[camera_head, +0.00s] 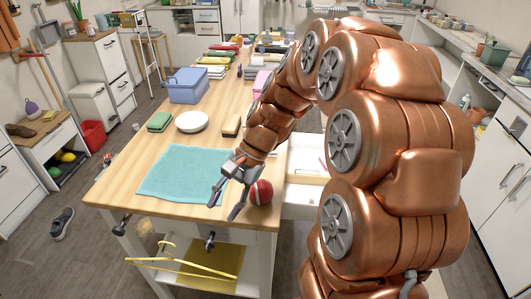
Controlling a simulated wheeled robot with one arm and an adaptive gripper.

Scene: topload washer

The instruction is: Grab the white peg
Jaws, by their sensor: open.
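My gripper (225,204) is open, with its two fingers pointing down and to the left over the near edge of the wooden table (125,183). It is at the right corner of a teal cloth (180,172), beside a red ball (260,192) with a pale band. I cannot make out a white peg in this view. Nothing shows clearly between the fingers. My copper arm hides the right side of the table and part of the open drawers.
A white bowl (191,122), a green sponge-like block (159,121), a brown brush-like block (231,126) and a blue basket (187,86) stand beyond the cloth. White drawers (301,196) stand open at right. A yellow hanger (185,264) is below the near edge.

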